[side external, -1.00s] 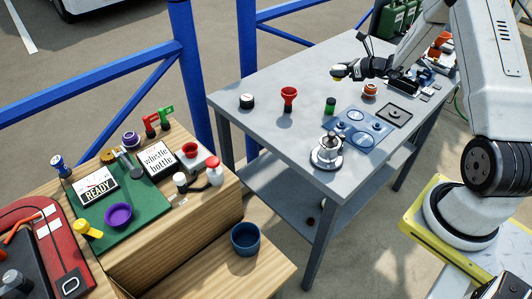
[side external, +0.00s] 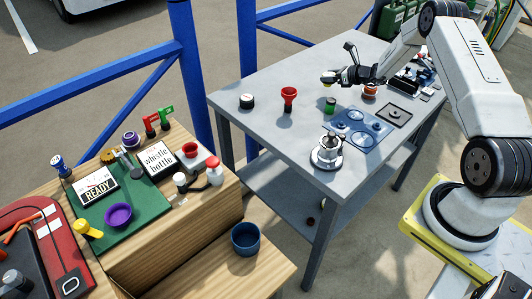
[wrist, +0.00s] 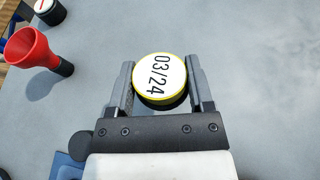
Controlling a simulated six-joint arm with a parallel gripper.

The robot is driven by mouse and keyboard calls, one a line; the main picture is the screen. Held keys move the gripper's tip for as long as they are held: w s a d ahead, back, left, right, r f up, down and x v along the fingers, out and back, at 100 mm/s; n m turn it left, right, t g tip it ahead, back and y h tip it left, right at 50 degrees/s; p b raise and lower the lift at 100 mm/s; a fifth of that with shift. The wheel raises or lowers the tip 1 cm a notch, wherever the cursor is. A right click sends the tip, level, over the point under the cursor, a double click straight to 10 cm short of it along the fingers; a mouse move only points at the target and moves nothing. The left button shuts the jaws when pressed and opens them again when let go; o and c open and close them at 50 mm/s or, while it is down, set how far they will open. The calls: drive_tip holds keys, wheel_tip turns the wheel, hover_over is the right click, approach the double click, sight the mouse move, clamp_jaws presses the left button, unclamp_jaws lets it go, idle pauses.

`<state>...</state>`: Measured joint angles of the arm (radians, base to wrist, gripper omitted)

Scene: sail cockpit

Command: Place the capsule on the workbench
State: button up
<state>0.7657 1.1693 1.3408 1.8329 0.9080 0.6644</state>
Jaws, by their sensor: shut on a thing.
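My gripper (side external: 327,77) is shut on a round capsule (wrist: 158,78) with a white top marked 03/24, a yellow rim and a dark body. In the wrist view the capsule sits between both fingers with its label facing the camera. My gripper is over the back part of the grey workbench (side external: 262,123), beyond the green cylinder. I cannot tell whether the capsule touches the bench top or hangs just above it.
A red funnel-shaped piece (side external: 289,94) and a black round piece (side external: 246,101) stand left of my gripper. The bench's front left is clear.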

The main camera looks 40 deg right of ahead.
sight(328, 84)
drive_tip(key=shift+w+d+f, duration=0.1)
drive_tip(key=shift+w+f, duration=0.1)
drive_tip(key=shift+f, duration=1.6)
drive_tip(key=shift+f, duration=0.15)
drive_tip(key=o, duration=1.3)
drive_tip(key=shift+c, duration=0.2)
drive_tip(key=shift+s+r, duration=0.15)
drive_tip(key=shift+r, duration=0.05)
drive_tip(key=v, duration=1.1)
drive_tip(key=shift+s+d+r, duration=0.15)
drive_tip(key=shift+s, duration=0.15)
